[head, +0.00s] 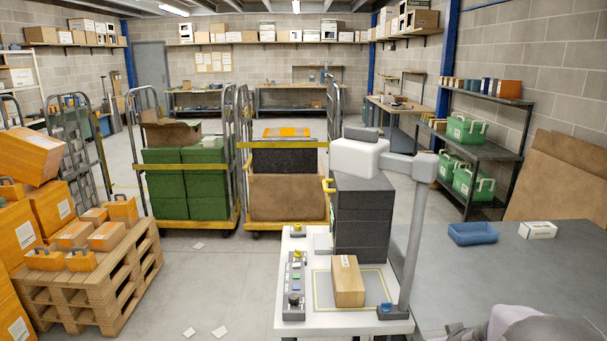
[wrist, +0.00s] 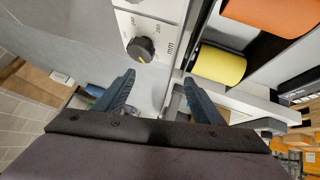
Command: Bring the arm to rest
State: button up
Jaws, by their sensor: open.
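My gripper (wrist: 160,92) shows in the wrist view. Its two dark fingers stand apart, with nothing between them. Beyond the fingertips is a light panel with a black knob (wrist: 141,49) and "mm" marking. The knob lies just above the left fingertip, apparently apart from it. In the head view my gripper cannot be made out. Pale grey rounded shapes at the bottom right edge there may be part of my arm.
The wrist view shows an orange roll (wrist: 270,14) and a yellow roll (wrist: 218,64) right of the fingers. In the head view, a carton (head: 347,281) lies on a white bench (head: 335,322) beside a grey post (head: 415,235). A blue tray (head: 472,233) sits on the grey table (head: 500,270).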

jog(key=s+a+f+g+y, duration=0.1)
jog(key=s+a+g, duration=0.3)
jog(key=s+a, duration=0.6)
jog(key=s+a+f+g+y, duration=0.1)
jog(key=s+a+g, duration=0.3)
jog(key=s+a, duration=0.6)
jog(key=s+f, duration=0.1)
jog(key=s, duration=0.4)
jog(key=shift+s+y, duration=0.15)
jog(key=shift+y, duration=0.25)
